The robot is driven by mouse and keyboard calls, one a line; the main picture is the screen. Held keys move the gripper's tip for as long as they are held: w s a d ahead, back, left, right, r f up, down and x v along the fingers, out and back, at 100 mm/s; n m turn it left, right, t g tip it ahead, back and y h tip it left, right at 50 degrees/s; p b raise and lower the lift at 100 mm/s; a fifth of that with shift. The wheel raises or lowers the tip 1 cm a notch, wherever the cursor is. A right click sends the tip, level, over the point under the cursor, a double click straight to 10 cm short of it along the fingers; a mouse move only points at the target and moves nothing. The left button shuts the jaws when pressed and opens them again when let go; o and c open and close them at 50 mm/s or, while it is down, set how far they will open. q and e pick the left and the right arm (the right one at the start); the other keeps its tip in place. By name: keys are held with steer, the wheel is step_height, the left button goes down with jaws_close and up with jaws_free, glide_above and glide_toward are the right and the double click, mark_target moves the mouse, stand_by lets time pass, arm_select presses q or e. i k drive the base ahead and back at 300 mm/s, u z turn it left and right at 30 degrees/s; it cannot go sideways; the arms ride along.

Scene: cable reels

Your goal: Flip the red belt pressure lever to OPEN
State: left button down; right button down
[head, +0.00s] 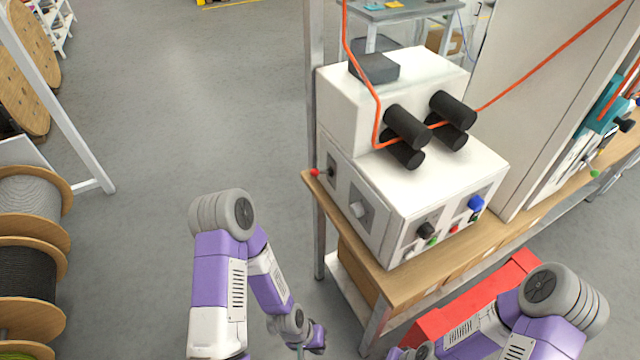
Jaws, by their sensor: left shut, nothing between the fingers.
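The red-knobbed lever (316,172) sticks out to the left from a plate on the left side of the white belt machine (365,190). Any lettering beside it is too small to read. My left gripper (301,351) is at the bottom edge, low and well in front of the lever, apart from it. It is shut and empty, and partly cut off by the frame. My right arm (545,325) comes in at the bottom right. Its gripper is beyond the bottom edge.
The machine stands on a wooden bench (405,280) with a metal post (316,110) close by the lever. An orange cable (360,70) runs through black rollers (405,128). A red box (470,305) is below the bench. Reels (30,275) stand left; the floor between is clear.

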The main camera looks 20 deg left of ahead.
mark_target(315, 172)
steer(key=z, duration=1.8)
steer(key=k, duration=1)
steer(key=u, duration=1.05)
steer(key=i, duration=1.05)
